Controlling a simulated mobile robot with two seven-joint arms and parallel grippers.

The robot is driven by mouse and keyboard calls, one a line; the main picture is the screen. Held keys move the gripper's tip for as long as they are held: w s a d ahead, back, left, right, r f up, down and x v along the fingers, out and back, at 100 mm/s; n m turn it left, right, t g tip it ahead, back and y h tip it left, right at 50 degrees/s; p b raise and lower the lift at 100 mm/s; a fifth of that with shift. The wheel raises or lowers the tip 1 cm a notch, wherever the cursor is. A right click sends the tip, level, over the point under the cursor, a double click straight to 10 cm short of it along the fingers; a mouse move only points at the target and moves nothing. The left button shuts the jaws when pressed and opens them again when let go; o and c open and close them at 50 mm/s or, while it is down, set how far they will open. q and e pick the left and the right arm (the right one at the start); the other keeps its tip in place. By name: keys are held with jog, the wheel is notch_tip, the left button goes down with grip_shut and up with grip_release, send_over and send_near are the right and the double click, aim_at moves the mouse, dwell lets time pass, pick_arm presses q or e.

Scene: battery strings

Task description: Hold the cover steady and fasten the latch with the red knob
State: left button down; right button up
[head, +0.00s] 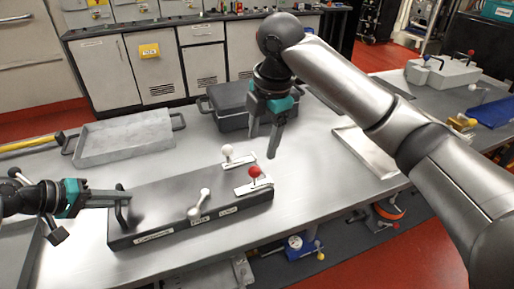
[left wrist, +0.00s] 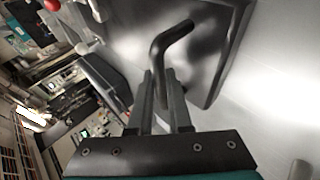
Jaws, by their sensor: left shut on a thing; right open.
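The dark grey cover (head: 158,199) lies on the steel table as a long box top with labels along its front side. My left gripper (head: 122,199) is shut on the black handle (head: 119,212) at its left end; the left wrist view shows the handle (left wrist: 170,38) running between the fingers (left wrist: 164,92). The latch with the red knob (head: 254,171) sits on a pale plate at the cover's right end; the red knob also shows in the left wrist view (left wrist: 52,5). My right gripper (head: 272,140) is open and empty, pointing down behind and above the red knob, apart from it.
A white-knobbed latch (head: 227,151) sits at the cover's back right and a pale lever (head: 200,202) at its front middle. A black case (head: 228,106) and a grey tray (head: 125,151) stand behind. A shallow tray (head: 362,152) lies right. Table between is clear.

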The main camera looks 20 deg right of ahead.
pick_arm(q)
jog(key=shift+s+a+f, duration=0.15)
jog(key=shift+s+f, duration=0.15)
jog(key=shift+f, duration=0.35)
jog(key=c, duration=1.1)
grip_release()
jog(key=shift+w, duration=0.1)
jog(key=o, duration=0.3)
jog(key=shift+r, duration=0.1)
jog(key=shift+o, duration=0.2)
jog(key=shift+r, duration=0.1)
